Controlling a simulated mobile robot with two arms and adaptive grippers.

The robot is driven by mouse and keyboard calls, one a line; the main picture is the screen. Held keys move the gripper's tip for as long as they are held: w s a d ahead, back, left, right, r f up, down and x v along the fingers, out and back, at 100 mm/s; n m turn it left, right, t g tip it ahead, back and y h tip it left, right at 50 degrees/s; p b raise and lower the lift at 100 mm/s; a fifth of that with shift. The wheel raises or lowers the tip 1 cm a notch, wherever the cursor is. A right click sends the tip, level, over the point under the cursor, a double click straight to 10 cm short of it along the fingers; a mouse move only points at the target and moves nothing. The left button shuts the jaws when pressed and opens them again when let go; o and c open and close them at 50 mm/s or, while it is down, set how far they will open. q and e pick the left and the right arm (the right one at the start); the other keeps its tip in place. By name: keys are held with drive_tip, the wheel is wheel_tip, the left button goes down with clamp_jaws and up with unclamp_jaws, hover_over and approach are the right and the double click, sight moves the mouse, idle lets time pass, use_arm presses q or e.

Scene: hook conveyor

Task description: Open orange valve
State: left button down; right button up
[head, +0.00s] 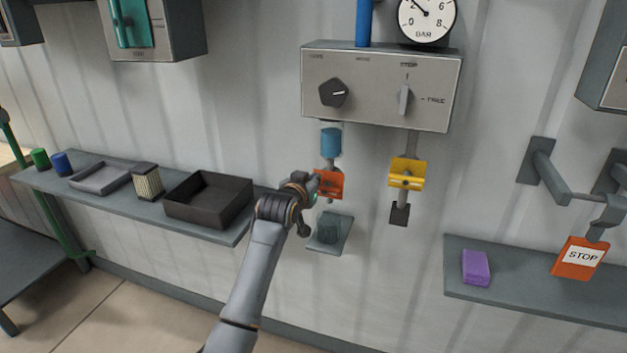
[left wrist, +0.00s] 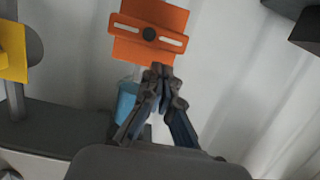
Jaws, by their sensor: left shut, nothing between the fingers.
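The orange valve (head: 329,186) is on the wall below the control box, under a blue cylinder (head: 331,142). In the left wrist view the valve (left wrist: 128,28) is an orange plate with a dark central knob and two pale slots. My left gripper (head: 314,184) is at the valve's left side in the head view. In the left wrist view its fingers (left wrist: 163,72) are shut and empty, with the tips at the plate's edge. I cannot tell whether they touch it. My right gripper is out of view.
A yellow valve (head: 407,174) is to the right of the orange one. A control box (head: 382,110) with a knob and switch is above. Shelves with a dark tray (head: 208,199) and a purple block (head: 476,268) flank this spot.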

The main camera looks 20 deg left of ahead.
use_arm(q)
drive_tip(key=shift+f, duration=0.6)
drive_tip(key=shift+a+f+n+p, duration=0.25)
drive_tip(key=shift+n+p, duration=0.1)
drive_tip(key=shift+n, duration=0.45)
drive_tip(key=shift+h, duration=0.4)
drive_tip(key=shift+a+f+n+t+h+b, duration=0.1)
drive_tip(key=shift+f+n+t+h+b, duration=0.5)
drive_tip(key=shift+n, duration=1.7)
drive_tip(key=shift+f+n+t+h+b, duration=0.15)
drive_tip(key=shift+f+n+h+b, duration=0.45)
drive_tip(key=shift+f+n+b, duration=1.2)
drive_tip(key=shift+a+f+n+t+h+b, duration=0.15)
drive_tip(key=shift+n+t+h+b, duration=0.35)
drive_tip(key=shift+n, duration=2.3)
drive_tip(key=shift+d, duration=0.15)
